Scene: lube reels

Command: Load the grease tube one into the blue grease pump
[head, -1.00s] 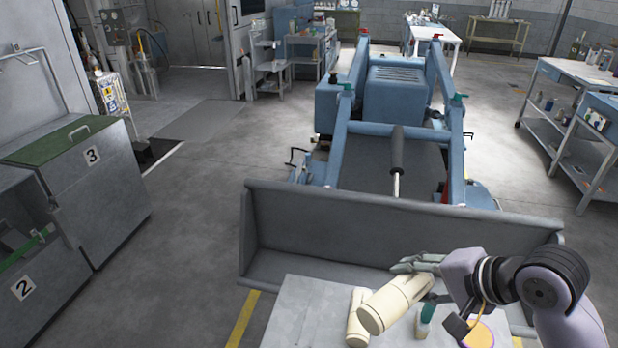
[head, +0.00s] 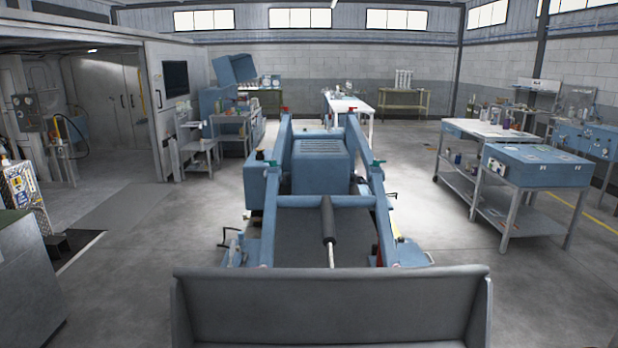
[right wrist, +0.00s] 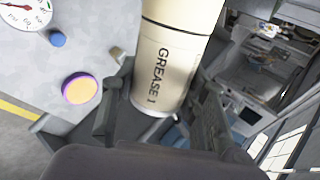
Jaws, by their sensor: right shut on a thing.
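The cream grease tube marked GREASE 1 (right wrist: 172,62) fills the upper middle of the right wrist view. My right gripper (right wrist: 160,108) is shut on it, one dark finger on each side. The tube's upper end runs out of the picture. My left gripper shows in no current view. I cannot make out the blue grease pump for certain in either view.
The right wrist view shows a grey tabletop (right wrist: 100,45) with a purple-rimmed orange disc (right wrist: 80,88), a small blue cap (right wrist: 57,38) and a dial gauge (right wrist: 25,13). In the head view, a blue loader (head: 320,165) stands ahead behind its grey bucket (head: 330,305). Tables (head: 495,133) stand right.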

